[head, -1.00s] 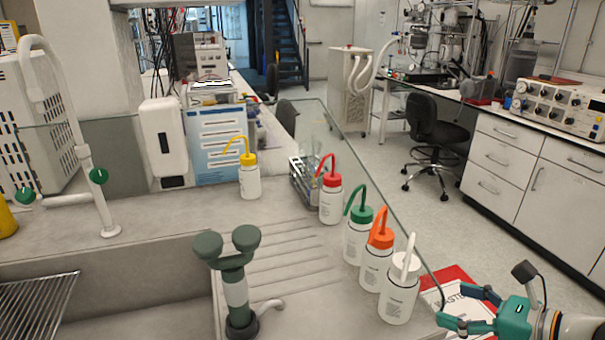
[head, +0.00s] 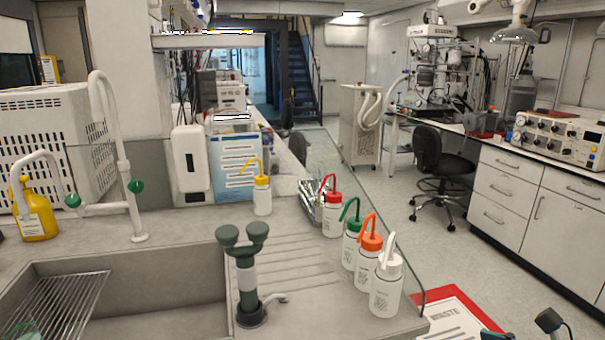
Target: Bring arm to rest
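Only a small dark and teal part of my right gripper (head: 497,335) shows at the bottom right edge of the head view. Its fingers are mostly cut off by the frame, so its opening cannot be judged. It is beside the red-bordered waste sign (head: 452,318), to the right of the bench end. No held object shows at it. My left gripper is not in view.
Wash bottles with white (head: 386,290), orange (head: 368,262), green (head: 352,245) and red (head: 332,215) caps line the glass screen. A yellow-capped bottle (head: 262,196) stands behind. A green eyewash (head: 245,275) stands beside the sink (head: 190,270).

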